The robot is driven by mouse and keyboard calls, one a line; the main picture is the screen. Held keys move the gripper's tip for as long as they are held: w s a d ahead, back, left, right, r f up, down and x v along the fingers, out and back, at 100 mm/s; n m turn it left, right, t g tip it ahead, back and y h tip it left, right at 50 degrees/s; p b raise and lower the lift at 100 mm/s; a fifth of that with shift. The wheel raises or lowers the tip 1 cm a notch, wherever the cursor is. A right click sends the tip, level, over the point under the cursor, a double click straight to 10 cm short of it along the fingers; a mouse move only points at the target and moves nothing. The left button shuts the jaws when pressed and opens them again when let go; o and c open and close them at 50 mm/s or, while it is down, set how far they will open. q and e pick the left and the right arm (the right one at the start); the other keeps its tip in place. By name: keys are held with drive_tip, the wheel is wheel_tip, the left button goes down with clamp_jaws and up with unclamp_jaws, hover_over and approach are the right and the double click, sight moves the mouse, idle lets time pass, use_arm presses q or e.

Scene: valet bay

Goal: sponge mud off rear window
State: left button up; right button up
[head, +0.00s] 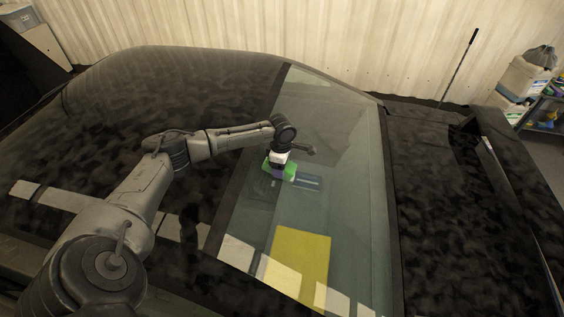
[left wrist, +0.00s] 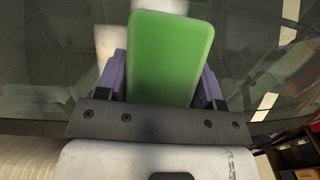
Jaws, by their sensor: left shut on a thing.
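My left gripper (head: 279,169) is shut on a green sponge (head: 290,172) above the upper middle of the rear window (head: 345,190). In the left wrist view the sponge (left wrist: 170,52) sits between the two purple fingers and sticks out past them, facing the dark glass. I cannot tell whether the sponge touches the glass. No clear mud patch stands out on the pane; a darker smudge shows just left of and below the sponge, and the arm and sponge hide part of the glass. My right gripper is not in view.
The dark, mottled car body (head: 180,90) surrounds the window. A yellow rectangle (head: 300,255) and pale light patches show on or through the lower glass. A corrugated wall (head: 300,35) stands behind. A shelf with bins (head: 525,75) is at the far right, with a thin pole (head: 458,66) nearby.

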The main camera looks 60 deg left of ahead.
use_arm(q)
drive_tip(key=shift+s+d+f, duration=0.15)
drive_tip(key=shift+s+d, duration=0.4)
drive_tip(key=shift+s, duration=0.05)
drive_tip(key=shift+w+d+f, duration=0.3)
drive_tip(key=shift+w+d, duration=0.2)
drive_tip(key=shift+w, duration=0.05)
drive_tip(key=shift+w+a+r, duration=0.15)
drive_tip(key=shift+w+a, duration=1.1)
drive_tip(key=shift+a, duration=0.05)
drive_tip(key=shift+w+a+b, duration=0.75)
drive_tip(key=shift+w+a, duration=0.5)
drive_tip(key=shift+a, duration=0.2)
